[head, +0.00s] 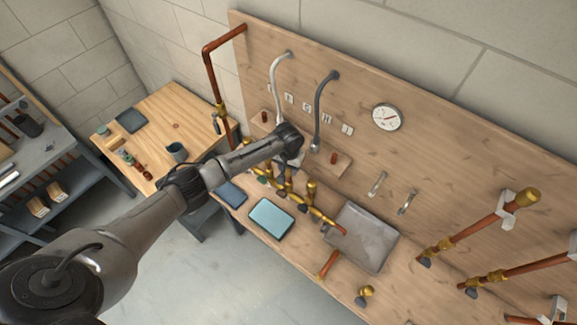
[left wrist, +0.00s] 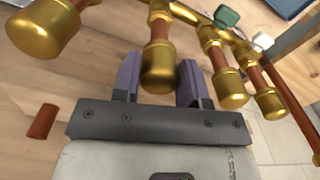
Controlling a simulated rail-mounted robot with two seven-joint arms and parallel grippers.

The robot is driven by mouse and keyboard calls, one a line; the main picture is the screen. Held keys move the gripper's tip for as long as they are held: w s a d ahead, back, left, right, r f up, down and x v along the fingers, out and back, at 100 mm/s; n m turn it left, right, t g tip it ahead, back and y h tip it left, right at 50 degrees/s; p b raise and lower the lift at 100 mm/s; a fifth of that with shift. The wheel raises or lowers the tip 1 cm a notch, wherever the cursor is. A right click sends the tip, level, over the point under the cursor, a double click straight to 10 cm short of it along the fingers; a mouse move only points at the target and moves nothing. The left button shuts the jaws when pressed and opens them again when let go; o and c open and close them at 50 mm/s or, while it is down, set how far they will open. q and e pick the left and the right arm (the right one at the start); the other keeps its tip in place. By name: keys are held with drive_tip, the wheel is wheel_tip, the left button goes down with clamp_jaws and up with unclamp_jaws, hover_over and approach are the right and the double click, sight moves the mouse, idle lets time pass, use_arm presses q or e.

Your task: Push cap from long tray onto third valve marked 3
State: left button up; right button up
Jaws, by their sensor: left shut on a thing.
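My left gripper (left wrist: 160,85) has its dark purple fingers on either side of a brass cap (left wrist: 158,68). The cap sits in line with a copper stub (left wrist: 159,27); how far it is on the stub I cannot tell. More brass caps stand on neighbouring stubs, one at left (left wrist: 45,32) and one at right (left wrist: 228,88). In the head view the left gripper (head: 290,160) is over the far part of the brass pipe manifold (head: 314,212); its fingertips are hard to make out. I cannot read the valve numbers or identify the long tray. My right gripper is not in view.
A teal tray (head: 271,219) and a dark blue tray (head: 231,194) lie near the manifold. A grey slab (head: 361,238) lies to its right. Two hose spouts (head: 322,110) hang close to the gripper. A short copper piece (left wrist: 42,121) lies left of the gripper.

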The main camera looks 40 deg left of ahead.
use_arm(q)
drive_tip(key=shift+f, duration=0.3)
drive_tip(key=o, duration=1)
drive_tip(key=shift+r+b, duration=0.75)
drive_tip(key=shift+r, duration=6.2)
drive_tip(key=shift+r, duration=0.1)
